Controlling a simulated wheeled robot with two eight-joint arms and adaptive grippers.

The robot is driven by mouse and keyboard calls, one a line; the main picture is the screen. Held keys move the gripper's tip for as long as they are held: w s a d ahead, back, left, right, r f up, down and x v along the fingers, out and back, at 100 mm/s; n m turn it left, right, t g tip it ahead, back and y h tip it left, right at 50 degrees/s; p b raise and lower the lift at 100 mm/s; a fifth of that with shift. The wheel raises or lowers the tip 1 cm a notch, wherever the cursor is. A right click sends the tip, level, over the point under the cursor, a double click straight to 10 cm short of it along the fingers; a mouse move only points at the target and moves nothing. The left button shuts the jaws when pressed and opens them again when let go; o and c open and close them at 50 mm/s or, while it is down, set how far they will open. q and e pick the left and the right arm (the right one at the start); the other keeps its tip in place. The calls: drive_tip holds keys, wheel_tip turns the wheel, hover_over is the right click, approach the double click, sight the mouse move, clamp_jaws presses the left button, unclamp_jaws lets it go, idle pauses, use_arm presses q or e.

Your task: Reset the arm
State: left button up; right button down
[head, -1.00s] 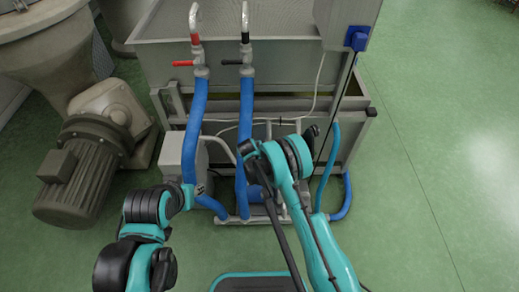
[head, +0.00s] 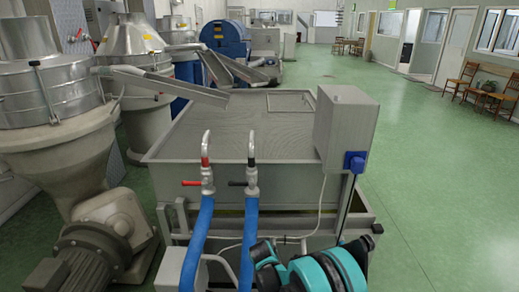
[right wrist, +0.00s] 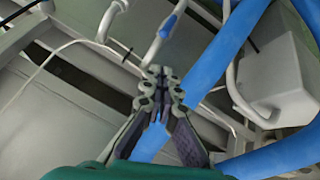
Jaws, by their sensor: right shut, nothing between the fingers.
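My right gripper (right wrist: 160,78) is in the right wrist view, with its fingertips together and nothing held. It points at the metal frame and blue hoses (right wrist: 225,45) of the machine, and I cannot tell how far off they are. In the head view a teal and black part of my arm shows at the bottom, in front of the machine, and the right gripper itself is hidden. My left gripper is in neither view.
A grey metal machine (head: 240,128) with a box (head: 345,128) stands directly ahead. Two valves, red-handled (head: 193,183) and black-handled (head: 238,184), top its blue hoses. A motor (head: 75,262) stands at left. Green floor (head: 440,200) is clear on the right.

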drive_tip(key=s+d+r+m, duration=0.1)
drive_tip(key=s+d+r, duration=0.4)
drive_tip(key=s+r, duration=0.3)
drive_tip(key=s+d+r+m, duration=0.1)
drive_tip(key=s+d+r, duration=0.4)
drive_tip(key=r, duration=0.5)
drive_tip(key=s+d+r, duration=0.1)
drive_tip(key=s+d, duration=0.1)
drive_tip(key=s, duration=0.8)
drive_tip(key=s+d+r+m+y, duration=0.1)
drive_tip(key=s+d, duration=0.1)
drive_tip(key=s, duration=0.8)
drive_tip(key=shift+r+y, duration=0.15)
drive_tip(key=shift+y, duration=0.15)
